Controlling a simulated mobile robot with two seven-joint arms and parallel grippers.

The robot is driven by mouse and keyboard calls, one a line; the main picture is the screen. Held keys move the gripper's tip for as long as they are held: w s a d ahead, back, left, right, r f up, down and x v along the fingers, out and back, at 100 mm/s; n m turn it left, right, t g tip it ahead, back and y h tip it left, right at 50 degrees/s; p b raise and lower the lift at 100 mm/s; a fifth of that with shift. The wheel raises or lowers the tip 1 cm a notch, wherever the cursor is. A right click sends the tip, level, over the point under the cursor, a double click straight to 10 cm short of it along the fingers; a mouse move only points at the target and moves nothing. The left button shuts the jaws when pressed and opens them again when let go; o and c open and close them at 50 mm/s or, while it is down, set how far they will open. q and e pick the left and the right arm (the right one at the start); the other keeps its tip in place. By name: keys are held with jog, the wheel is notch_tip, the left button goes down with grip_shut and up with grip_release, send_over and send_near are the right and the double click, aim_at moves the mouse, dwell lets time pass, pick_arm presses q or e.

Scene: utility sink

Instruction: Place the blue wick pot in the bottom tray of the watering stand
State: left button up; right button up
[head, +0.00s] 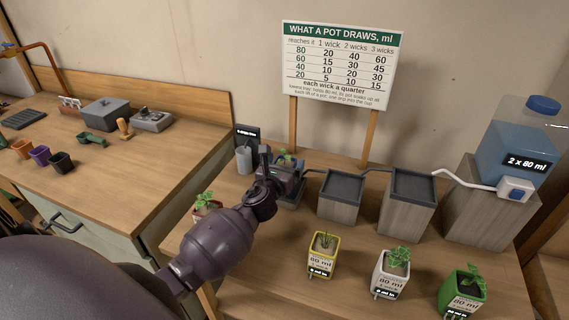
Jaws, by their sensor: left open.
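The watering stand has stepped grey trays: a top tray (414,183), a middle tray (343,187) and a bottom tray (291,203) at the left, mostly hidden by my arm. My left gripper (277,163) is over the bottom tray and is open. Green leaves (286,155) of a plant show just behind the gripper. Its pot is mostly hidden, so I cannot make out its colour or whether it rests in the tray. No clearly blue pot shows elsewhere. My right gripper is not in view.
Yellow (322,257), white (391,273) and green (463,291) pots stand along the front. A red pot (205,206) is partly behind my left arm. A water tank (518,145) stands right, a sign (342,65) behind. A grey cylinder (244,159) is left of the gripper.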

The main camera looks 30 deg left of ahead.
pick_arm(q)
jog(key=v, duration=1.1)
jog(key=shift+s, duration=0.35)
jog(key=shift+f, duration=0.15)
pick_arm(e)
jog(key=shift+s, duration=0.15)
